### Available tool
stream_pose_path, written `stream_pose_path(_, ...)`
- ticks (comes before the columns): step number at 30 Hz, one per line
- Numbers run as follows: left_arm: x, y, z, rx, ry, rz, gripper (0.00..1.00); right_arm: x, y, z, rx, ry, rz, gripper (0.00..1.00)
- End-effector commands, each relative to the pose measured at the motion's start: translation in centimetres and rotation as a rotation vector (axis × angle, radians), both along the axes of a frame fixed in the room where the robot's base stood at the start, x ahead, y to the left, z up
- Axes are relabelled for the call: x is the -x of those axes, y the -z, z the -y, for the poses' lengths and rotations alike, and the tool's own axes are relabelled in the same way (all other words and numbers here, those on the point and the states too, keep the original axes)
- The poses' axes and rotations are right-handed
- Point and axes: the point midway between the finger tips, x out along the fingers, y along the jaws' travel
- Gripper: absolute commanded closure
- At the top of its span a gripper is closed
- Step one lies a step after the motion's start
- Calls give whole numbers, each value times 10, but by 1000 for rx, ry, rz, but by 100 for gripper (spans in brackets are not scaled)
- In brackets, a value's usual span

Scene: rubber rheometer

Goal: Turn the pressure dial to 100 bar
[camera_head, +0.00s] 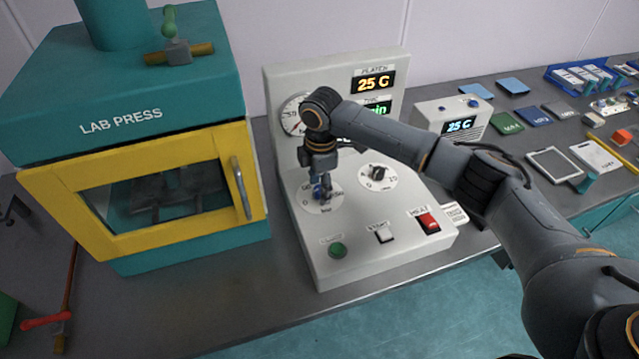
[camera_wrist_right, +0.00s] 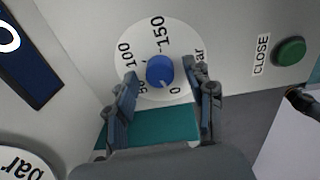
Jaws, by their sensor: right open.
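The pressure dial is a blue knob (camera_wrist_right: 160,72) on a round white scale (camera_wrist_right: 140,42) marked 0, 50, 100, 150 and bar. A pale mark shows on the knob's lower side, toward the 0. My right gripper (camera_wrist_right: 166,98) is open, with one finger on each side of the knob. I cannot tell whether either finger touches it. In the head view my right gripper (camera_head: 321,187) points down at the dial and covers most of the knob; the scale (camera_head: 322,205) shows around it. My left gripper is out of view.
The dial sits on the sloped front of a grey control console (camera_head: 350,262). A second dial (camera_head: 378,174), a green CLOSE button (camera_head: 338,250), a white START button (camera_head: 383,234) and a red HEAT switch (camera_head: 428,222) are nearby. The teal lab press (camera_head: 120,90) stands left.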

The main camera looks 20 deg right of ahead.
Motion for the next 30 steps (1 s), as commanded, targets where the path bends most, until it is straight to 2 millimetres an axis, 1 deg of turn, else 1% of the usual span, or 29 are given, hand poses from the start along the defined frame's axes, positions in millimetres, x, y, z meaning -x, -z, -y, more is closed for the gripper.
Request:
stream_pose_path(1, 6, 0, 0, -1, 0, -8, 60, 0, 0, 0, 0, 0, 0, 47)
stream_pose_path(3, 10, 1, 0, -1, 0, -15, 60, 0, 0, 0, 0, 0, 0, 47)
stream_pose_path(4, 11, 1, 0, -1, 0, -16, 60, 0, 0, 0, 0, 0, 0, 49)
stream_pose_path(5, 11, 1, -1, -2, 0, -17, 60, 0, 0, 0, 0, 0, 0, 55)
stream_pose_path(6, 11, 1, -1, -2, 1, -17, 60, 0, 0, 0, 0, 0, 0, 63)
stream_pose_path(8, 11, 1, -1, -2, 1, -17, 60, 0, 0, 0, 0, 0, 0, 75)
stream_pose_path(9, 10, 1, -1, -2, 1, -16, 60, 0, 0, 0, 0, 0, 0, 83)
stream_pose_path(11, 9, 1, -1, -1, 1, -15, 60, 0, 0, 0, 0, 0, -1, 96)
stream_pose_path(12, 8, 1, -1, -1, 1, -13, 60, 0, 0, 0, 0, 0, -1, 100)
stream_pose_path(17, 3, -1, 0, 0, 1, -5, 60, 0, 0, 0, 0, 4, -1, 100)
stream_pose_path(22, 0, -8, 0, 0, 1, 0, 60, 1, -2, -1, -1, 40, -4, 100)
stream_pose_path(26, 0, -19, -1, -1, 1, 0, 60, 1, -3, -1, -2, 102, -5, 100)
stream_pose_path(30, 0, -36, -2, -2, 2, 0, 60, 1, -5, -1, -2, 202, -7, 100)
